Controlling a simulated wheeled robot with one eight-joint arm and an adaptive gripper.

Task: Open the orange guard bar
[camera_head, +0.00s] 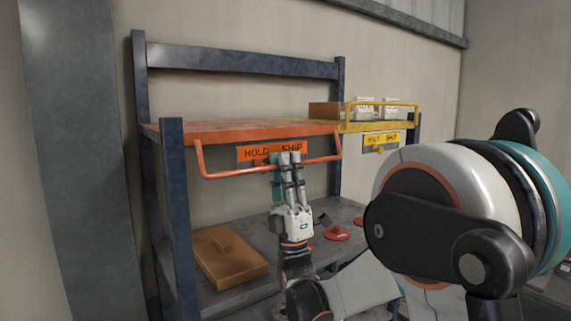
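The orange guard bar (240,172) is a U-shaped rail at the front of the orange shelf (225,131). It hangs below the shelf's surface, its long rail crossing in front of the orange "HOLD SHIP" sign (258,153). My gripper (287,160) points upward at the right half of the rail, and its fingers overlap the rail in the picture. The fingers look close together. I cannot tell whether they grip the rail or only touch it. The fingers hide part of the rail and the sign.
A yellow shelf (352,126) with a raised yellow guard bar (418,112) adjoins on the right, holding boxes (366,108). On the lower grey shelf are a brown box (228,258) and red round things (336,233). Blue posts (178,220) frame the rack. The orange shelf top looks empty.

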